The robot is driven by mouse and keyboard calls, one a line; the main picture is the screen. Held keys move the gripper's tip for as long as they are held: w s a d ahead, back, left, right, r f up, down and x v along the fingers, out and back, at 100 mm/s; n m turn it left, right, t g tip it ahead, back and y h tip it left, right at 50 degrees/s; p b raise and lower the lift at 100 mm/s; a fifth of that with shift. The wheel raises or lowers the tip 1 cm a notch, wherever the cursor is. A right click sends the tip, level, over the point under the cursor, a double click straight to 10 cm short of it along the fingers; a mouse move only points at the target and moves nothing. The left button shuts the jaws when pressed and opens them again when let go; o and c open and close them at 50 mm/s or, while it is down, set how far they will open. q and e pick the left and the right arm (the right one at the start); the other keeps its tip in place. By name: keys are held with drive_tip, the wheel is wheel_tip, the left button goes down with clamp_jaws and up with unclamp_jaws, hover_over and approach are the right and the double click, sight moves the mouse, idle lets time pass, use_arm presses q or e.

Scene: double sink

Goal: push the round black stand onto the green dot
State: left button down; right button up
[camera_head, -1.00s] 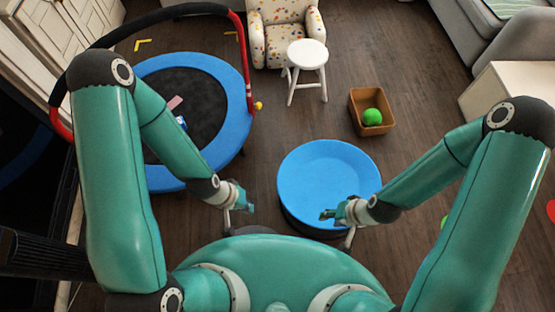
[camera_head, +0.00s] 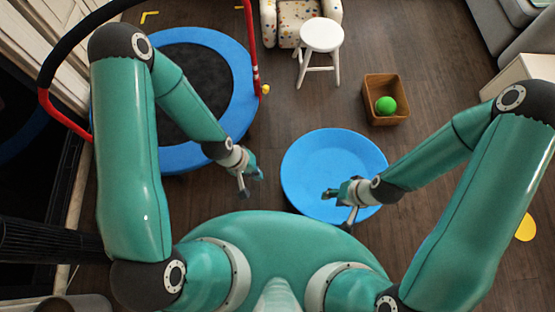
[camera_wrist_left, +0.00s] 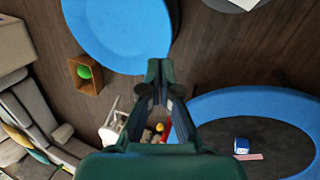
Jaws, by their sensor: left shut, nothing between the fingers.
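A round piece with a blue top (camera_head: 318,160) stands on the floor in front of me, left of my right forearm. My left gripper (camera_head: 251,181) is shut and empty, above bare floor to the left of the blue top. Its fingers (camera_wrist_left: 160,72) are together in the wrist view. My right gripper (camera_head: 341,203) hangs over the near right part of the blue top; its opening and any contact are unclear. No green dot is in view.
A blue-rimmed trampoline (camera_head: 236,105) with a red rail stands left. A white stool (camera_head: 321,37), a patterned armchair (camera_head: 285,30) and a brown box (camera_head: 378,82) with a green ball (camera_head: 386,105) are beyond. A yellow dot (camera_head: 526,227) lies right. Floor between trampoline and blue top is clear.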

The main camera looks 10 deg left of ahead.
use_arm(q)
drive_tip(key=w+a+f+n+y+b, duration=0.1)
drive_tip(key=w+f+n+b, duration=0.5)
drive_tip(key=w+f+b, duration=0.8)
drive_tip(key=w+a+f+n+b, duration=0.2)
drive_tip(key=w+f+n+b, duration=0.6)
drive_tip(key=f, duration=0.9)
use_arm(e)
wheel_tip(320, 180, down, 29)
drive_tip(key=b, duration=0.5)
drive_tip(key=shift+w+a, duration=0.1)
drive_tip(key=shift+w, duration=0.05)
drive_tip(key=shift+f, duration=0.1)
use_arm(q)
drive_tip(key=d+f+m, duration=0.1)
drive_tip(key=d+f, duration=0.5)
drive_tip(key=f, duration=0.3)
drive_tip(key=shift+d+f+g, duration=0.15)
drive_tip(key=shift+f+g, duration=0.25)
